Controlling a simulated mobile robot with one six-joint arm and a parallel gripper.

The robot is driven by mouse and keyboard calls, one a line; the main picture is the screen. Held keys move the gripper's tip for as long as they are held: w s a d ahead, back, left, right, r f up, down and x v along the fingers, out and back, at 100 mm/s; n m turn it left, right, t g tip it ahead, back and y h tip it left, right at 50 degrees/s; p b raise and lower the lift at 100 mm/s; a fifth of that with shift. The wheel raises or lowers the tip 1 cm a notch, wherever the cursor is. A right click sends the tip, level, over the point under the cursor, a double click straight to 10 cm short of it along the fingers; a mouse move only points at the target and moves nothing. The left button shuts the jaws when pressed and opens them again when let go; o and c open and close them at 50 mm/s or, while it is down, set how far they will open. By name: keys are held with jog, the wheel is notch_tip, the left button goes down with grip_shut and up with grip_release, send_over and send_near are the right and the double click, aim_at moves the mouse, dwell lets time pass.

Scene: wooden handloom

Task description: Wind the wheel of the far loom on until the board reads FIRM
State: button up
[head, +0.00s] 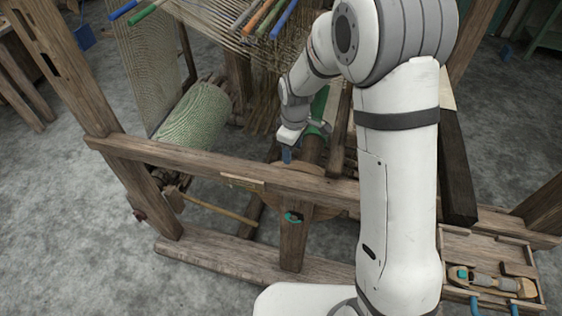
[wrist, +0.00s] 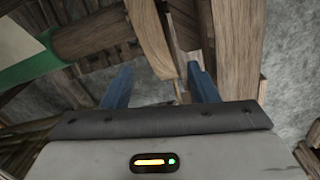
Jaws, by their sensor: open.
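A wooden loom stands in front of me in the head view, its front rail (head: 215,166) crossing the picture. I cannot tell whether this is the wheel of the task. No board reading FIRM is legible. My gripper (head: 287,155) is just behind the front rail, pointing down. In the wrist view my gripper (wrist: 160,82) has its two blue fingers apart, with wooden parts beyond and nothing clearly held between them.
A roll of green cloth (head: 197,115) lies left of my gripper. A dark beam (head: 456,165) stands right of my arm. A wooden tray (head: 455,246) with tools is at lower right. My arm hides part of the loom. Grey floor (head: 60,225) is clear at left.

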jog(key=a+f+n, duration=0.1)
jog(key=w+a+f, duration=0.1)
jog(key=f, duration=0.1)
jog(key=a+f+n+p, duration=0.1)
jog(key=a+f, duration=0.1)
jog(key=shift+w+f+n, duration=0.1)
jog(key=shift+w+n, duration=0.15)
jog(key=shift+n, duration=0.05)
jog(key=shift+f+p, duration=0.6)
jog(key=shift+f, duration=3.35)
jog(key=shift+c, duration=0.4)
grip_shut()
